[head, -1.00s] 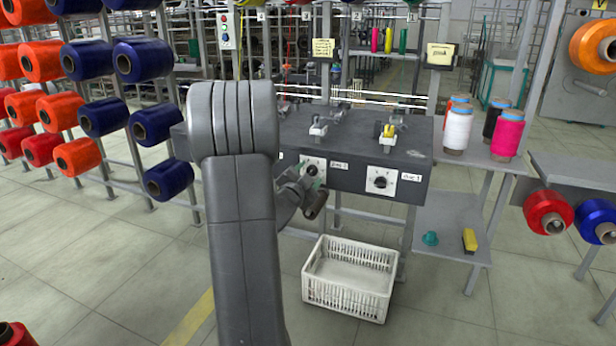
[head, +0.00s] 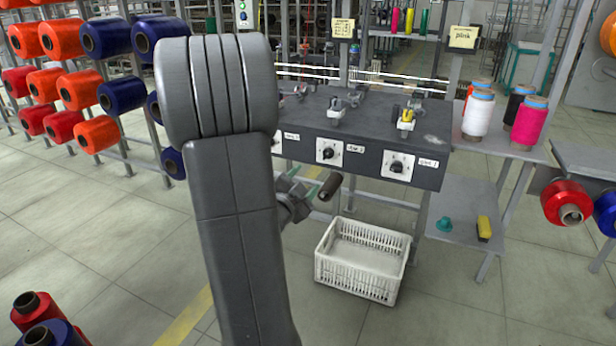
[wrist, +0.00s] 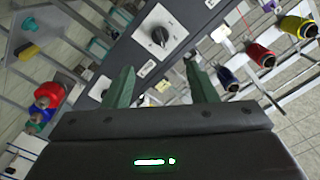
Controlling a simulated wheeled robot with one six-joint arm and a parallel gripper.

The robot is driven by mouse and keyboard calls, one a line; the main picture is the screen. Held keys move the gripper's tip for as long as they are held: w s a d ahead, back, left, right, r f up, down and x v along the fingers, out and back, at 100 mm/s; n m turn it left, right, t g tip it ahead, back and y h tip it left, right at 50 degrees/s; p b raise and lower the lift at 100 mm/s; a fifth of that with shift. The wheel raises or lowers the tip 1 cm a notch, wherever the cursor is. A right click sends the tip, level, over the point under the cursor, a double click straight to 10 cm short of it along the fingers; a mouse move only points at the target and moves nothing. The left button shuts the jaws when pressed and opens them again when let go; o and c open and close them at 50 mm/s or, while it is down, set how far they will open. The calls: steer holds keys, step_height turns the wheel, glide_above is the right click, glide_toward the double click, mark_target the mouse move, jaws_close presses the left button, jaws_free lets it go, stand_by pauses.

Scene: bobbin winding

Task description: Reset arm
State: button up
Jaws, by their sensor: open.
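My gripper (wrist: 163,88) shows in the wrist view with its two green fingers spread apart and nothing between them. Beyond the fingers are the dark winder front and a white plate with a black knob (wrist: 160,36). In the head view my gripper (head: 302,189) is partly hidden behind my grey arm, in front of and below the winder bench (head: 300,118). The bench front carries several knobs, among them one at the middle (head: 328,152) and one at the right (head: 396,166). A yellow bobbin (head: 406,117) sits on top at the right.
A white crate (head: 345,276) stands on the floor below the bench. A side shelf holds thread cones, including a pink one (head: 528,124). A lower shelf (head: 462,212) holds a teal piece and a yellow piece. A rack of orange and blue spools stands at the left. The front floor is mostly clear.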

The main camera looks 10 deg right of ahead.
mark_target(325, 157)
steer(key=shift+d, duration=0.1)
steer(key=b+x, duration=0.1)
steer(key=x, duration=1.2)
steer(key=shift+w+d, duration=0.2)
steer(key=shift+w, duration=0.15)
